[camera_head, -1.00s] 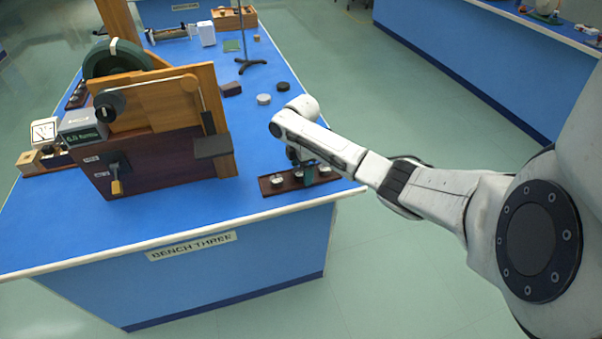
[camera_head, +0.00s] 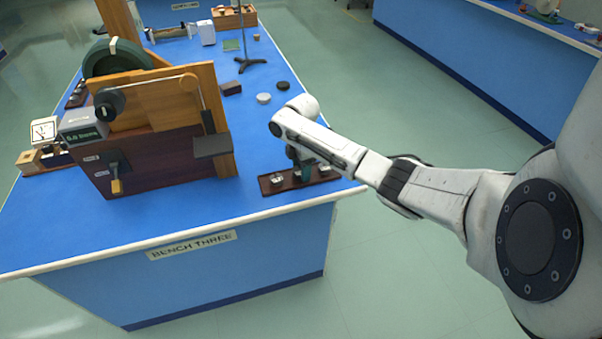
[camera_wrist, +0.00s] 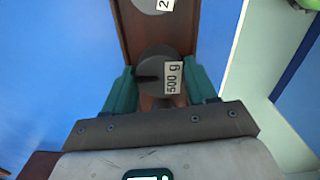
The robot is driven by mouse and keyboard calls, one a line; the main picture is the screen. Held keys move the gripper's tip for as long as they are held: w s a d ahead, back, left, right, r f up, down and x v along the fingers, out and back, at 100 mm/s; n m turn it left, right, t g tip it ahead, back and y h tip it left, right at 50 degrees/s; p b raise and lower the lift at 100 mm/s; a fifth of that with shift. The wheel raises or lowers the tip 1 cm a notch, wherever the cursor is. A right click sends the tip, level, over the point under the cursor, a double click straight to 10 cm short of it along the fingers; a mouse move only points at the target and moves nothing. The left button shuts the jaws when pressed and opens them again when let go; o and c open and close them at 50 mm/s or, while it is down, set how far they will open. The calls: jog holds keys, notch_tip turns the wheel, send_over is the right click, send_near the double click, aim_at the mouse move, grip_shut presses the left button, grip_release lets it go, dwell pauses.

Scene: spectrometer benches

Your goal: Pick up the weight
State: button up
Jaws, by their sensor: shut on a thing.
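The weight (camera_wrist: 160,72) is a dark grey slotted disc with a white "500 g" label, seen in the wrist view. My gripper (camera_wrist: 163,84) is shut on it, with a green finger on each side. Below it is a dark brown wooden rack (camera_wrist: 128,25), where another grey weight (camera_wrist: 150,3) is partly cut off at the top edge. In the head view my gripper (camera_head: 301,174) is low over the rack (camera_head: 306,183), near the bench's front right corner. A pale weight (camera_head: 277,179) shows at the rack's left part. I cannot tell whether the held weight still touches the rack.
A wooden apparatus (camera_head: 160,155) with a lever and a grey plate stands left of my gripper. A grey disc (camera_head: 264,98), a black disc (camera_head: 283,86) and a dark block (camera_head: 231,88) lie farther back. The blue bench top (camera_head: 250,150) is clear between apparatus and rack.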

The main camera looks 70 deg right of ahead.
jog(key=shift+r, duration=0.1)
jog(key=shift+c, duration=0.4)
jog(key=shift+r, duration=0.45)
notch_tip(320, 180, up, 2)
jog(key=shift+r+b, duration=0.2)
jog(key=shift+b, duration=0.15)
jog(key=s+a+r+p, duration=0.6)
jog(key=s+a+r, duration=0.3)
jog(key=a, duration=0.1)
jog(key=shift+s+a+r, duration=0.15)
jog(key=shift+r, duration=0.2)
